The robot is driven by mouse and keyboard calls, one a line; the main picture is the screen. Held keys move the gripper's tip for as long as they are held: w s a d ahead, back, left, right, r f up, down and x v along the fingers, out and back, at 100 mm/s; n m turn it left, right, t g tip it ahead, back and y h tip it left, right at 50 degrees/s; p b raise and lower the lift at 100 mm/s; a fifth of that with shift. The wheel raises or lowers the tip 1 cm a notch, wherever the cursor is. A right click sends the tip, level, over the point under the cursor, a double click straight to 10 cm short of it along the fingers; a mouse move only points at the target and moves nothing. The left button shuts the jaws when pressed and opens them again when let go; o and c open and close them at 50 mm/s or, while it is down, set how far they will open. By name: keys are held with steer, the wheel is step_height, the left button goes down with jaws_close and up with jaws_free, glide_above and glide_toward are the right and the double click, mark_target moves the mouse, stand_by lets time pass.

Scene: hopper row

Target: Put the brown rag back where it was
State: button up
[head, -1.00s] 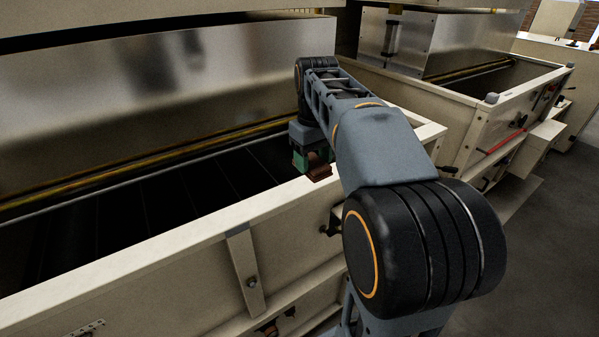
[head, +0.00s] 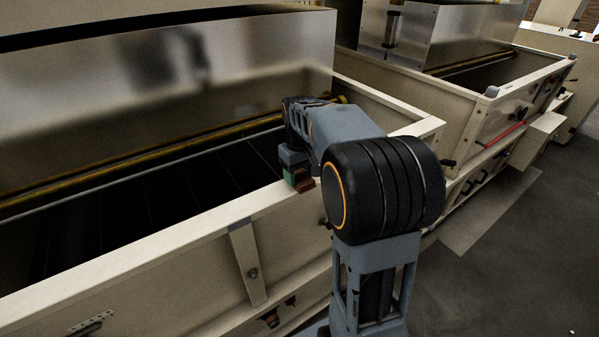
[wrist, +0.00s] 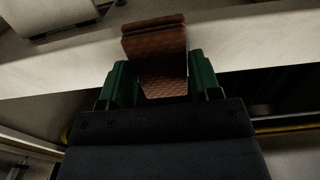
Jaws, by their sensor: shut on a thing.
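The brown rag (wrist: 155,48) is a small folded piece with a quilted texture. In the wrist view it sits between the two green fingers of my gripper (wrist: 161,82), which is shut on it. Its folded end sticks out beyond the fingertips, in front of the cream rim. In the head view the rag (head: 305,184) shows as a small brown patch beside the green fingers of my gripper (head: 297,180). They are at the inner edge of the near hopper's front rim (head: 200,251). I cannot tell whether the rag touches the rim.
The near hopper's dark slatted inside (head: 130,205) lies left of my gripper, below a large metal panel (head: 150,110). A second hopper (head: 455,110) with a red bar (head: 503,137) stands at the right. Grey floor (head: 520,260) is open at lower right.

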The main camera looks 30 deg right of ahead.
mark_target(300, 176)
steer(key=o, duration=0.5)
steer(key=shift+f, duration=0.15)
steer(key=o, duration=0.5)
step_height(300, 176, up, 12)
steer(key=s+a+f+t, duration=0.1)
steer(key=s+a+f, duration=0.2)
steer(key=s, duration=0.2)
steer(key=s+a+f+m+t, duration=0.1)
steer(key=s+a+f+t, duration=0.1)
steer(key=s+a+f, duration=0.1)
steer(key=s+a+f+t, duration=0.2)
steer(key=s+f, duration=0.3)
steer(key=s, duration=0.3)
steer(key=shift+a+b, duration=0.35)
steer(key=shift+a, duration=0.5)
